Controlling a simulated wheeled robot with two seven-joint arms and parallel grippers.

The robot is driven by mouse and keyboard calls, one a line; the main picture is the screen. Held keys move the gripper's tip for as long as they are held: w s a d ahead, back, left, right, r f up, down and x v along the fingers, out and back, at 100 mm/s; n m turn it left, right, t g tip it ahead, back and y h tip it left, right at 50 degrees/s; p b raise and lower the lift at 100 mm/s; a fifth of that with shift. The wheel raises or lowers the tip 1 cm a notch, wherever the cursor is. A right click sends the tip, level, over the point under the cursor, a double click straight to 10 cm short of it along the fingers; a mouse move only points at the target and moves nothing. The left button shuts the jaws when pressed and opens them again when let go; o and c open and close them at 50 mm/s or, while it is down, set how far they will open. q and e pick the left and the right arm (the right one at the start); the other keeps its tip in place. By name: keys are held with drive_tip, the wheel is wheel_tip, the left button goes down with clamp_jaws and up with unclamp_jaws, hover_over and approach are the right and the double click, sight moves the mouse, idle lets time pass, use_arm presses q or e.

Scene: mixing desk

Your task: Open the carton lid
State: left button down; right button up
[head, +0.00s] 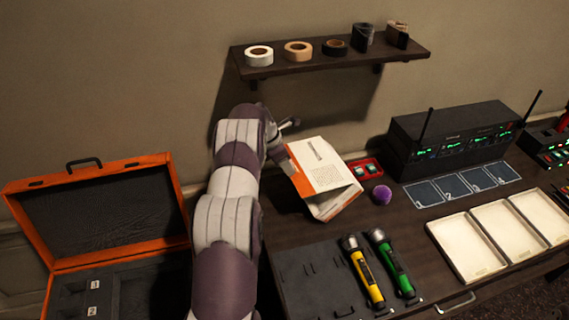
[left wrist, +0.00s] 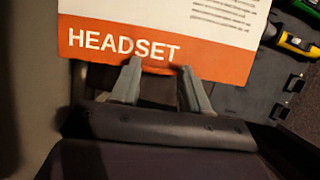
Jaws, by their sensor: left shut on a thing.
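The carton (head: 318,168) is a white and orange box on the desk, just right of my left arm in the head view. Its printed top panel, the lid, looks tilted, with a dark gap near its right front corner; how far it is open I cannot tell. In the left wrist view the lid (left wrist: 160,20) shows an orange band reading HEADSET. My left gripper (left wrist: 160,72) is shut on the lid at a small orange tab on that edge. In the head view my left gripper (head: 287,168) is partly hidden at the carton's left side. My right gripper is not in view.
A purple ball (head: 382,195) and a red tray (head: 365,169) are close to the carton's right. Yellow (head: 364,272) and green (head: 391,263) flashlights lie in front. An open orange case (head: 100,262) stands left. A shelf (head: 330,58) with tape rolls hangs above.

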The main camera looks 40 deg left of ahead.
use_arm(q)
drive_tip(key=c, duration=0.5)
unclamp_jaws()
drive_tip(key=p+v, duration=0.1)
drive_tip(key=v, duration=0.6)
drive_tip(key=shift+s+a+r, duration=0.1)
drive_tip(key=shift+s+r, duration=0.1)
drive_tip(key=shift+r, duration=0.05)
